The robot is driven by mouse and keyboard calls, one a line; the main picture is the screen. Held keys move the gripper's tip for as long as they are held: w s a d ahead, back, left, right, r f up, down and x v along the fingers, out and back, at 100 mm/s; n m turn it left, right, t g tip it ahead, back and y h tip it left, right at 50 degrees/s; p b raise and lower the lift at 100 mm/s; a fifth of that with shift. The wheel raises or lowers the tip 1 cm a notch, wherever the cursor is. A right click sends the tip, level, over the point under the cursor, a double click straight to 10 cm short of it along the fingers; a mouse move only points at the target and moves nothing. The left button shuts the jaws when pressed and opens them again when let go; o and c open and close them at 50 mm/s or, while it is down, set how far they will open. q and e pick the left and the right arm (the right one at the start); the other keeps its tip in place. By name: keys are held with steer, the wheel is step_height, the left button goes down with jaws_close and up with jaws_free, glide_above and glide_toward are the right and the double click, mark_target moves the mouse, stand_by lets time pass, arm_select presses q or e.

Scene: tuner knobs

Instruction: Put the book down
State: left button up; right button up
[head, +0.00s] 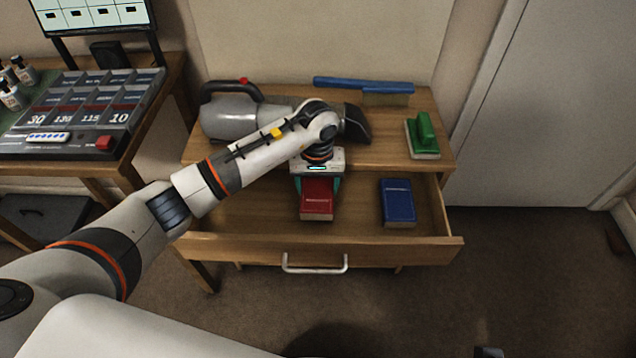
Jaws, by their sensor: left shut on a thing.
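A red book (317,201) is held in my left gripper (317,185), over or inside the open drawer (250,240) of the wooden desk. The gripper points down and its fingers are shut on the two sides of the book's far part. Whether the book touches the drawer floor I cannot tell. A blue book (397,203) lies in the same drawer to the right, apart from the red one. My right gripper is not in view.
On the desk top (390,150) are a grey handheld vacuum (232,118), a blue brush (388,90) and a green-handled block (424,136). A white handle (314,268) is on the drawer front. A console table (80,115) stands left. Free drawer floor shows left of the red book.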

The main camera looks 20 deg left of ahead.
mark_target(317, 187)
arm_select(q)
steer(key=o, duration=1.1)
steer(key=shift+f, duration=0.1)
steer(key=shift+r, duration=0.25)
step_height(317, 187, up, 4)
steer(key=shift+r+p, duration=0.1)
steer(key=shift+p, duration=0.85)
step_height(317, 187, up, 9)
steer(key=shift+f+p, duration=0.2)
steer(key=shift+p, duration=0.35)
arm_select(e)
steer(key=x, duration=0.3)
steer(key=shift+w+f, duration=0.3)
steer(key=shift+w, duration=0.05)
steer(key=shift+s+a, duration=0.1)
